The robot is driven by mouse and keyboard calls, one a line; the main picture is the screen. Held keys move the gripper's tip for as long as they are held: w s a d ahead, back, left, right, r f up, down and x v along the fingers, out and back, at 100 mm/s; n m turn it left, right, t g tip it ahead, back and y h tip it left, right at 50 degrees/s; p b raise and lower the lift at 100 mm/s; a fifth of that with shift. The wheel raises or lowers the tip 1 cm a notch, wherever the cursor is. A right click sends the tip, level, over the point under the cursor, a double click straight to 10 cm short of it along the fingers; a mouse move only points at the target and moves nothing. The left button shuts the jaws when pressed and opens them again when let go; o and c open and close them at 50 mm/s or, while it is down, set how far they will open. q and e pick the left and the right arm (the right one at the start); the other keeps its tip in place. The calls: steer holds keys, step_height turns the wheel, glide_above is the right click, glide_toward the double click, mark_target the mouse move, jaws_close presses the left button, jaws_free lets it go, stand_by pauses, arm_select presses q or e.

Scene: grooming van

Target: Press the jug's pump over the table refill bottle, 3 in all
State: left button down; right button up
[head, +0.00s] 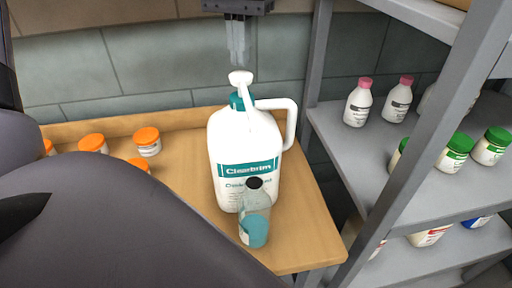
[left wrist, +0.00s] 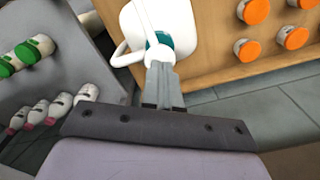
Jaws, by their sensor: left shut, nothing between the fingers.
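The white jug (head: 230,150) with a teal label and teal collar stands upright on the wooden table. Its white pump (head: 240,78) rises from the collar, and a spout points toward the front. The clear refill bottle (head: 254,228) stands in front of the jug, below the spout, with teal liquid inside and a dark top. My left gripper (head: 238,60) is shut and empty, pointing down just above the pump head; I cannot tell whether it touches. In the left wrist view its fingers (left wrist: 163,75) cover part of the pump, in front of the jug (left wrist: 172,22). My right gripper is not in view.
Several orange-lidded jars (head: 147,142) stand on the table's left side. A grey shelf rack (head: 345,165) at the right holds pink-capped bottles (head: 359,102) and green-lidded jars (head: 455,152). A tiled wall (head: 150,60) is behind. My dark arm covers the lower left.

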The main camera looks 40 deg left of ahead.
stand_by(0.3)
arm_select(q)
step_height(320, 180, up, 6)
stand_by(0.6)
stand_by(0.5)
